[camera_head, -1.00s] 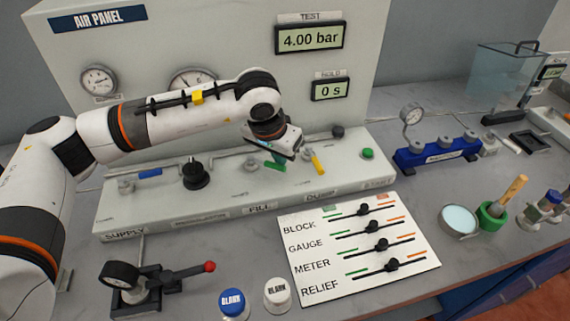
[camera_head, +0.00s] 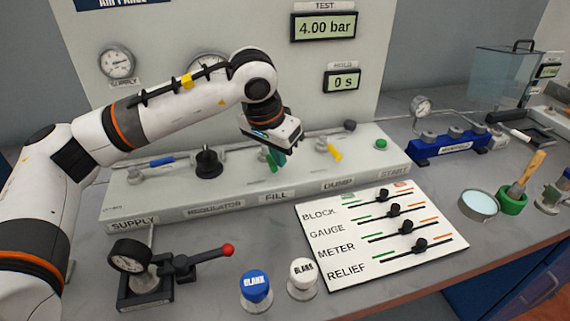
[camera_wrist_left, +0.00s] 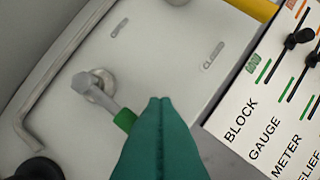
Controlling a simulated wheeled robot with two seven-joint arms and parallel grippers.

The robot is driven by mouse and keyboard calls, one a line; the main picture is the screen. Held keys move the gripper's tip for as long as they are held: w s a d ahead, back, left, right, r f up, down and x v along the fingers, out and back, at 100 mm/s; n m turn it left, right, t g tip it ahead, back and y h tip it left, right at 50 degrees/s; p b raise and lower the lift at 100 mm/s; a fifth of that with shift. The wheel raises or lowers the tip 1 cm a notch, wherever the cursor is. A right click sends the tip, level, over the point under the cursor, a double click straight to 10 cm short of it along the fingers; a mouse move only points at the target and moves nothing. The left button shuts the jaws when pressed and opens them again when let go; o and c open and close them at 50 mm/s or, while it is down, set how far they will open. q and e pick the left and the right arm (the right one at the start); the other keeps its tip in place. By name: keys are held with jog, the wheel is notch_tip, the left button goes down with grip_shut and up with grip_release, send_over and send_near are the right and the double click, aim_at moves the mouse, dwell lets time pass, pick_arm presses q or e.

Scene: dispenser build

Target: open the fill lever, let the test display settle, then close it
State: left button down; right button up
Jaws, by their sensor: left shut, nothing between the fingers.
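The fill lever (camera_wrist_left: 107,97) shows in the left wrist view as a grey arm on a round hub with a green grip. In the head view it is mostly hidden by my gripper, above the FILL label (camera_head: 276,197). My left gripper (camera_head: 275,158) has green fingers, shut and empty, pointing down at the lever. In the left wrist view its fingertips (camera_wrist_left: 160,103) overlap the outer end of the green grip; I cannot tell whether they touch it. The test display (camera_head: 324,27) reads 4.00 bar. My right gripper is not in view.
The hold display (camera_head: 342,80) reads 0 s. A yellow dump lever (camera_head: 335,152) stands right of my gripper and a black regulator knob (camera_head: 208,162) left.

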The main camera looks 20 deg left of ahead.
pick_arm(q)
jog(key=shift+a+m, duration=0.1)
jog(key=shift+m, duration=0.3)
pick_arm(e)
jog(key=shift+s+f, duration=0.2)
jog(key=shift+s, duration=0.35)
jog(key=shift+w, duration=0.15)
pick_arm(q)
jog(key=shift+r, duration=0.2)
jog(key=v, duration=1.1)
jog(key=shift+r, duration=0.25)
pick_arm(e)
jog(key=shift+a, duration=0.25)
pick_arm(q)
jog(key=shift+s+a+r, duration=0.1)
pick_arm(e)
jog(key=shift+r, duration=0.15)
